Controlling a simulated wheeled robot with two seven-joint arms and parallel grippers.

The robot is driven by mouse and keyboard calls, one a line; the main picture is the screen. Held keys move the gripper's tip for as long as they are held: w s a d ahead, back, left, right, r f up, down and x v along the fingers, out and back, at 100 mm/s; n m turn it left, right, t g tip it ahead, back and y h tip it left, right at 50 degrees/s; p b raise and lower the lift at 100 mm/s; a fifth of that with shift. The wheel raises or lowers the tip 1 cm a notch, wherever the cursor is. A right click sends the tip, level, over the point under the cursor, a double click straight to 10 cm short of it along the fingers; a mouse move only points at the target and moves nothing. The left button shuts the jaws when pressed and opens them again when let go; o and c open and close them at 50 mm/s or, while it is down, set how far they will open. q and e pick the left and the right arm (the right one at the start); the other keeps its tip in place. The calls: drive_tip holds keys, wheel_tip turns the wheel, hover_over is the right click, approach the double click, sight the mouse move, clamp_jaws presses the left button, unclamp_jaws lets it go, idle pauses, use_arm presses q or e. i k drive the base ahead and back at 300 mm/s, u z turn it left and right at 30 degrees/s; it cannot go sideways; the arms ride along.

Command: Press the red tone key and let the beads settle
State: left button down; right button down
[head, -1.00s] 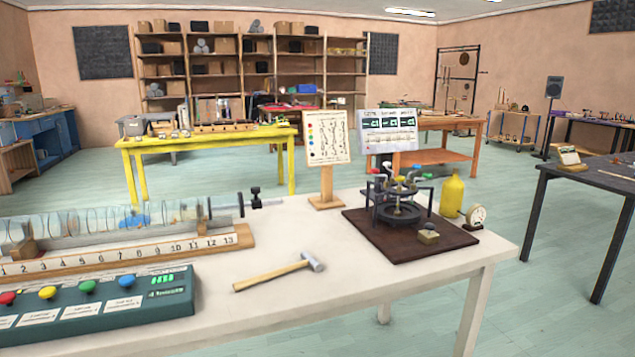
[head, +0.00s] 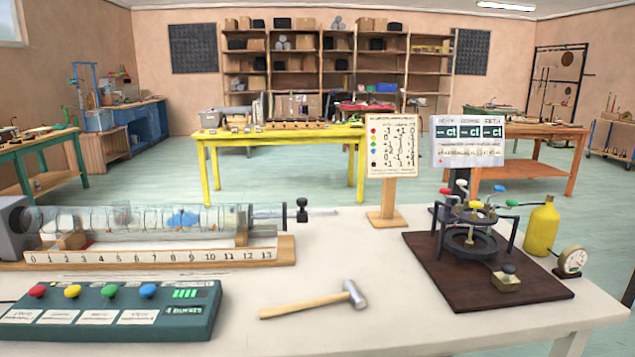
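The red tone key (head: 37,291) is the leftmost knob on the green key box (head: 190,325) at the front left of the white table. Yellow (head: 72,291), green (head: 109,291) and blue (head: 147,290) keys stand to its right. Behind the box lies a clear ribbed tube (head: 150,222) on a wooden base with a numbered scale (head: 155,256). A blue patch shows inside the tube; single beads are too small to tell. Neither of my grippers is in view.
A hammer (head: 315,299) lies right of the key box. A dark board (head: 480,275) with a ringed metal stand, a yellow bottle (head: 541,230) and a dial gauge (head: 571,261) are at the right. A chart sign (head: 392,145) stands behind.

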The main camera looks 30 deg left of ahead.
sight(37, 291)
drive_tip(key=i, duration=0.55)
drive_tip(key=u, duration=1.15)
